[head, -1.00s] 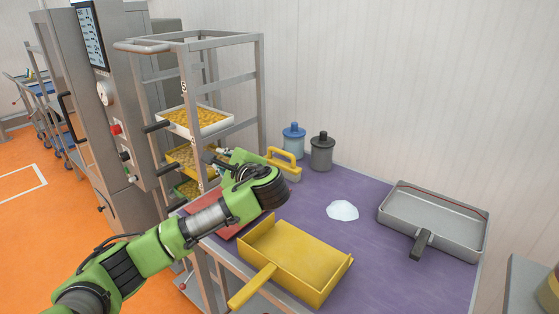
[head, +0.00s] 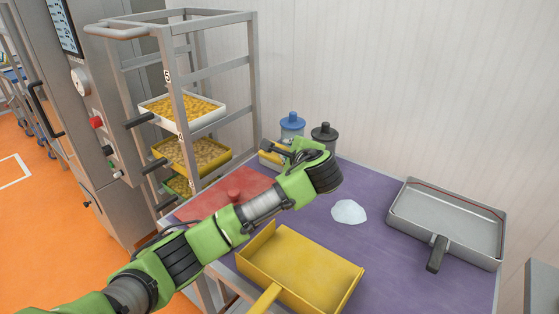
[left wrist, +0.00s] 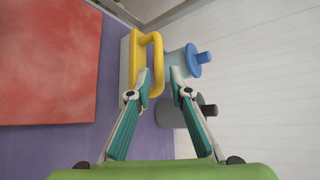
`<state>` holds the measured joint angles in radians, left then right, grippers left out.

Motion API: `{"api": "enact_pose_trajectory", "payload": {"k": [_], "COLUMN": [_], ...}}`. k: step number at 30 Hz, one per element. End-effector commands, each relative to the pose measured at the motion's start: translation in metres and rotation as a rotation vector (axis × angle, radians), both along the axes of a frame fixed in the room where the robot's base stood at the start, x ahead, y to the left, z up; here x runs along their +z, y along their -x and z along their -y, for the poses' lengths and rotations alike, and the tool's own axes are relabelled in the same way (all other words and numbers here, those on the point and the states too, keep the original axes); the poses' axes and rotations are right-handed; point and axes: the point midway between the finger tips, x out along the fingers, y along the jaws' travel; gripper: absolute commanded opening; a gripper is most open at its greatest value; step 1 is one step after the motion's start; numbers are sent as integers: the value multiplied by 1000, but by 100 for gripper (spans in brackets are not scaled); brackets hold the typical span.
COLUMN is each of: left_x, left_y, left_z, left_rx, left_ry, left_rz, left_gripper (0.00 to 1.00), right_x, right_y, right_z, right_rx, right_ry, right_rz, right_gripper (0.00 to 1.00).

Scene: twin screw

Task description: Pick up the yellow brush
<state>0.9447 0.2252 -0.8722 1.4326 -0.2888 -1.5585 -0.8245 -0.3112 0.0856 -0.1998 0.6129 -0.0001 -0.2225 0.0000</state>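The yellow brush (left wrist: 154,58) stands at the back of the purple table, its yellow handle loop upright over a pale body in the left wrist view. In the head view the brush (head: 266,158) is mostly hidden behind my left arm. My left gripper (left wrist: 159,80) is open. Its left fingertip is at the near end of the brush handle and its right fingertip is to the right of it; I cannot tell whether they touch. In the head view my left gripper (head: 272,148) is partly hidden by the wrist. My right gripper is out of view.
A blue-lidded jar (head: 292,124) and a dark grey jar (head: 324,138) stand close beside the brush. A red board (head: 228,194), yellow dustpan (head: 300,268), white powder heap (head: 348,211) and grey tray (head: 446,222) are on the table (head: 390,275). A tray rack (head: 250,90) stands at left.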

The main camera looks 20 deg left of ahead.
Motion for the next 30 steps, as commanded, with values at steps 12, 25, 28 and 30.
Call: {"api": "enact_pose_trajectory", "payload": {"k": [12, 25, 28, 30], "left_x": [-18, -23, -23, -23], "left_y": [-33, -43, -43, -42], "left_z": [-27, -31, -31, -32], "left_rx": [2, -1, -1, -1], "left_ry": [0, 0, 1, 1], "left_rz": [-1, 1, 0, 0], "left_gripper": [19, 9, 0, 0], "right_x": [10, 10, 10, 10], "right_y": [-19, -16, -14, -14], "right_z": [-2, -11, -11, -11], "right_rx": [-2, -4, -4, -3], "right_ry": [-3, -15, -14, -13], "right_rz": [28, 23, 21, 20], "right_gripper": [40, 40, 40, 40]}}
